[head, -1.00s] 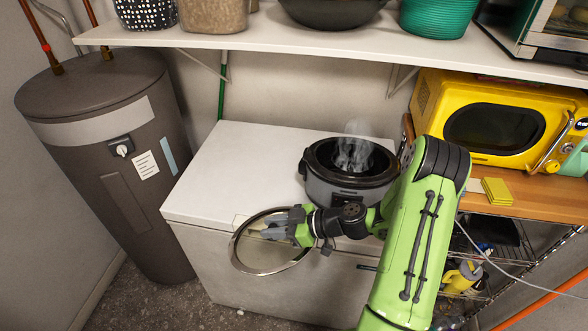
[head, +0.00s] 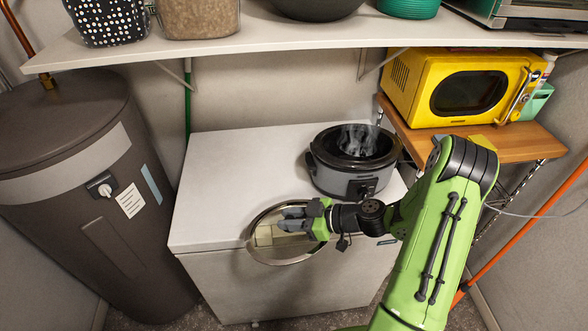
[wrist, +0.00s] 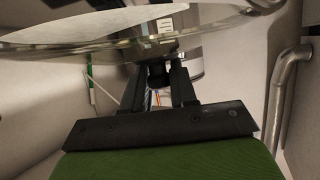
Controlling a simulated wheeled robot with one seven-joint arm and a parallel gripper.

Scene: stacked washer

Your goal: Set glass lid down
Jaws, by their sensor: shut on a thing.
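The round glass lid (head: 264,236) with a metal rim is at the front edge of the white appliance top (head: 225,185). Part of it overlaps the top and part extends past the front edge; I cannot tell whether it touches. My gripper (head: 288,218) is shut on the lid, at its middle. In the wrist view the lid (wrist: 60,35) spans the upper part, beyond the fingers of my gripper (wrist: 165,75). The fingers hide the point of grip. The slow cooker (head: 340,185) stands uncovered and steaming at the back right of the top.
The left part of the white top is clear. A shelf (head: 270,40) with baskets hangs above the back. A yellow microwave (head: 460,85) stands on a wooden counter (head: 500,143) at right. A dark water heater (head: 85,190) stands at left. My arm comes in from the right.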

